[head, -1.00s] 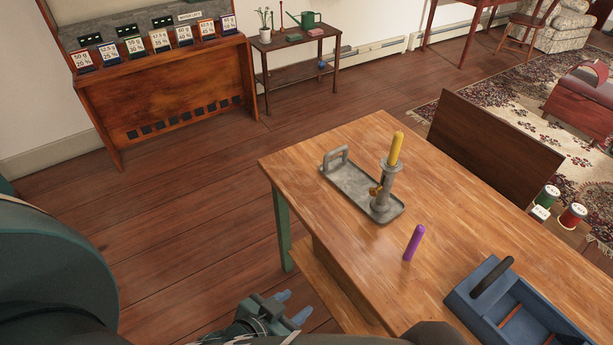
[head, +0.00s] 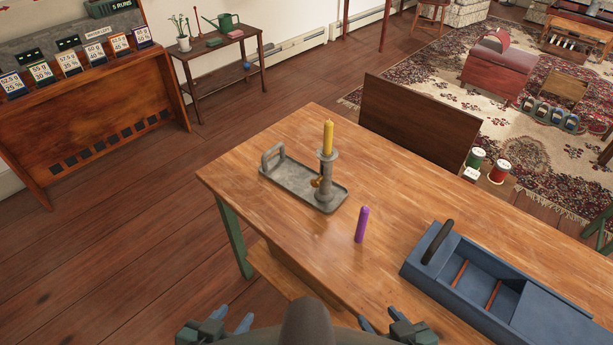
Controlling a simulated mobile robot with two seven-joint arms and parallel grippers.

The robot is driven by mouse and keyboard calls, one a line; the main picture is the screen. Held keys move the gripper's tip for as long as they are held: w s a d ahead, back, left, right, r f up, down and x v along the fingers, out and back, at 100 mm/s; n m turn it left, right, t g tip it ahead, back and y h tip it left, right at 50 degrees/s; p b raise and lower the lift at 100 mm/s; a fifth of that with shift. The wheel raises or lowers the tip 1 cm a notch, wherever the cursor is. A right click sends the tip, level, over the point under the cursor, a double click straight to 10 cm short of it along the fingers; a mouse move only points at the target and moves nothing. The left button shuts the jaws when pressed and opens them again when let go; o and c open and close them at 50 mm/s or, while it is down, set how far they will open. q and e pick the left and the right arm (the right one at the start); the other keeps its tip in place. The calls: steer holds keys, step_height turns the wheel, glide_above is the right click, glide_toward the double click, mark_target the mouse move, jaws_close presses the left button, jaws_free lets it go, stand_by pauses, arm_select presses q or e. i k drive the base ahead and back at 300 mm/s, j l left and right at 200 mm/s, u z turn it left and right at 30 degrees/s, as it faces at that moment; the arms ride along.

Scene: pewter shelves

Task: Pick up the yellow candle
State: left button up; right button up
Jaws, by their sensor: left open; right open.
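The yellow candle (head: 328,137) stands upright in a grey candle holder (head: 325,178) with a small brass-coloured part on its side. The holder rises from a grey metal tray (head: 285,180) with a loop handle, on the wooden table (head: 420,195). My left gripper (head: 233,322) is open and empty at the bottom of the head view, low in front of the table and well away from the candle. My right gripper (head: 383,323) is open at the bottom edge, partly cut off, also well short of the candle.
A blue wooden box (head: 480,278) with a dark handle sits to the right. A dark brown panel (head: 419,123) stands at the far table edge, with red and green spools (head: 500,171) beyond it.

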mark_target(328, 125)
steer(key=j+z, duration=0.3)
steer(key=z, duration=0.2)
steer(key=j+z, duration=0.3)
steer(key=z, duration=0.2)
steer(key=k+j+z, duration=0.1)
steer(key=j, duration=0.25)
steer(key=k+j+z, duration=0.15)
steer(key=j, duration=0.2)
steer(key=j+z, duration=0.1)
steer(key=j, duration=0.2)
steer(key=i+j, duration=0.1)
steer(key=j, duration=0.25)
steer(key=i+j, duration=0.1)
steer(key=j, duration=0.55)
steer(key=i+j, duration=0.15)
steer(key=i, duration=0.15)
steer(key=z, duration=0.05)
